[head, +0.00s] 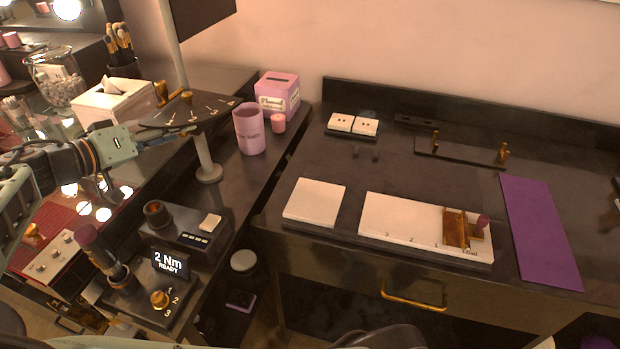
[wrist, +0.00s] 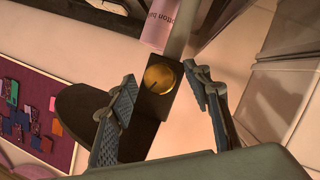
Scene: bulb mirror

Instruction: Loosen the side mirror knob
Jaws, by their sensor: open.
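The brass side mirror knob (wrist: 160,77) shows in the wrist view, round with a dark mark, on a dark block by the pole. My gripper (wrist: 160,84) is open, with one finger on each side of the knob in this view. I see no clear contact. In the head view my gripper (head: 168,136) is at the left, close to a dark plate (head: 207,108) on the pole. A small brass knob (head: 186,97) sits by the pole there; another brass piece (head: 161,93) is left of it. The dark rounded mirror part (wrist: 84,112) lies behind the left finger.
The pale pole (head: 207,150) stands close to my gripper. A white tissue box (head: 113,104) is behind. A display (head: 170,262) reads "2 Nm READY".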

